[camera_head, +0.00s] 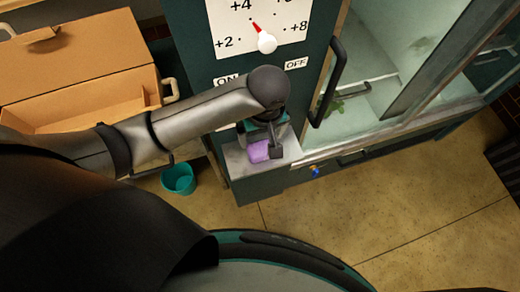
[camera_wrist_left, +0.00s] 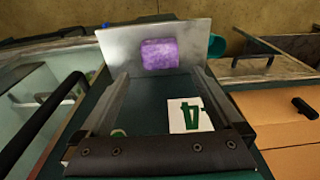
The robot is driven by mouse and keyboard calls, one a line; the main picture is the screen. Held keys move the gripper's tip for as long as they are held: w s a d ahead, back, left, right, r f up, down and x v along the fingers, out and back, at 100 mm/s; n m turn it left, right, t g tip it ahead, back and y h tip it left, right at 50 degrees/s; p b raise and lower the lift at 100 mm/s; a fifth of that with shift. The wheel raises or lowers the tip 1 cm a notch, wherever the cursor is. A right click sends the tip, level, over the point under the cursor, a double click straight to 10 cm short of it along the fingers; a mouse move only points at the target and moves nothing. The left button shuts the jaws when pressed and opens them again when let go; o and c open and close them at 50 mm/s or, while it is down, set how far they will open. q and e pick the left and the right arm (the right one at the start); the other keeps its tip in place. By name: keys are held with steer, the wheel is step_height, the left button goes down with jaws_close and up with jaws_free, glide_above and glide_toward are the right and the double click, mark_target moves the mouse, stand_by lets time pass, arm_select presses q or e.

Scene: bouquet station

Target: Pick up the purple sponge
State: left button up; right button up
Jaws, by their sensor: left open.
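The purple sponge (camera_head: 258,152) lies on a grey ledge (camera_head: 236,162) at the foot of the dark green cabinet. In the left wrist view the sponge (camera_wrist_left: 160,54) lies whole on the ledge (camera_wrist_left: 118,42), just beyond the fingertips and centred between them. My left gripper (camera_head: 264,146) is over the ledge at the sponge, and in the head view one dark finger covers the sponge's right side. In the left wrist view my left gripper (camera_wrist_left: 160,72) is open, with nothing between its fingers. Whether a finger touches the sponge is unclear. My right gripper is not in view.
A glass-fronted case (camera_head: 375,80) with a dark handle (camera_head: 330,85) stands right of the ledge. A dial panel (camera_head: 258,25) is on the cabinet above my arm. A teal bucket (camera_head: 178,180) stands on the floor left of the ledge.

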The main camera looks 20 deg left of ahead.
mark_target(261, 151)
arm_select(q)
steer(key=f, duration=0.3)
steer(key=f+b, duration=0.1)
steer(key=f, duration=0.3)
steer(key=w+f, duration=0.1)
steer(key=f, duration=0.2)
steer(key=shift+a+f+b, duration=0.25)
steer(key=shift+a+b, duration=0.05)
steer(key=c, duration=1.1)
steer(key=shift+r, duration=0.1)
steer(key=shift+s+d+r, duration=0.15)
steer(key=shift+s, duration=0.05)
step_height(261, 151, up, 7)
steer(key=shift+d+f+p, duration=0.1)
steer(key=shift+f+p, duration=0.1)
steer(key=shift+p, duration=0.35)
steer(key=s+d, duration=0.5)
steer(key=s, duration=0.3)
steer(key=s+d, duration=0.5)
steer(key=s, duration=0.3)
steer(key=shift+d+b, duration=0.35)
steer(key=shift+b, duration=0.05)
